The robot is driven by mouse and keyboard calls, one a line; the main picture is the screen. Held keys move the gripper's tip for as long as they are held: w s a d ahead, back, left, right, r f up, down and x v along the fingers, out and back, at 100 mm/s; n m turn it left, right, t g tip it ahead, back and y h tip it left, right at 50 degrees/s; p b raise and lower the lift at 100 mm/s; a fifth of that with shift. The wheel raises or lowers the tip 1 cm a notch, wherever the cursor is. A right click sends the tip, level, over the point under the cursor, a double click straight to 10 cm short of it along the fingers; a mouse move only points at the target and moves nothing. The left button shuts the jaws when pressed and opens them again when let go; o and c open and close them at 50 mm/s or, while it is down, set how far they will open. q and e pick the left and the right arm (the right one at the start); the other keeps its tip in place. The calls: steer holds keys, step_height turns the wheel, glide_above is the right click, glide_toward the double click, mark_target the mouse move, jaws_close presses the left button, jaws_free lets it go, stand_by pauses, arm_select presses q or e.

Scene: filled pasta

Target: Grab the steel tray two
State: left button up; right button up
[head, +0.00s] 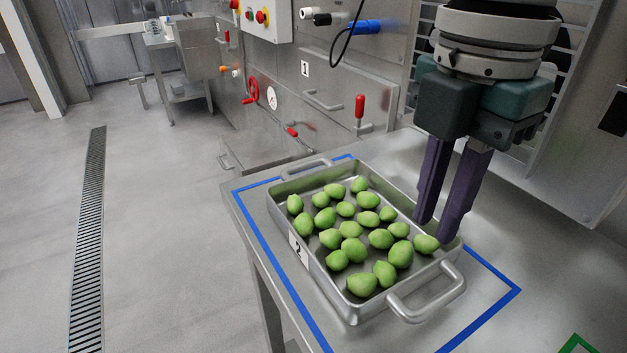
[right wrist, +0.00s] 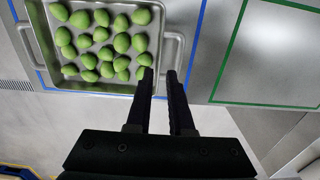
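The steel tray two (head: 325,282) is a rectangular metal tray with a white "2" label (head: 298,249) on its side. It rests flat on a steel table and holds several green, lumpy filled pasta pieces (head: 345,228). It has a handle at each short end, a near one (head: 428,303) and a far one (head: 306,168). My right gripper (head: 437,230) points down over the tray's right side. My left gripper is not in view.
A blue outline (head: 497,304) on the table surrounds the tray. A green outline (head: 577,343) lies to the right, with an empty area inside it (right wrist: 275,50). A steel machine (head: 325,80) with red handles stands behind. A floor drain (head: 88,240) runs at left.

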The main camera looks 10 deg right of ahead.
mark_target(418, 272)
step_height(418, 272, down, 9)
steer(key=shift+f+b, duration=0.2)
steer(key=shift+b, duration=0.4)
jaws_close()
stand_by(1.2)
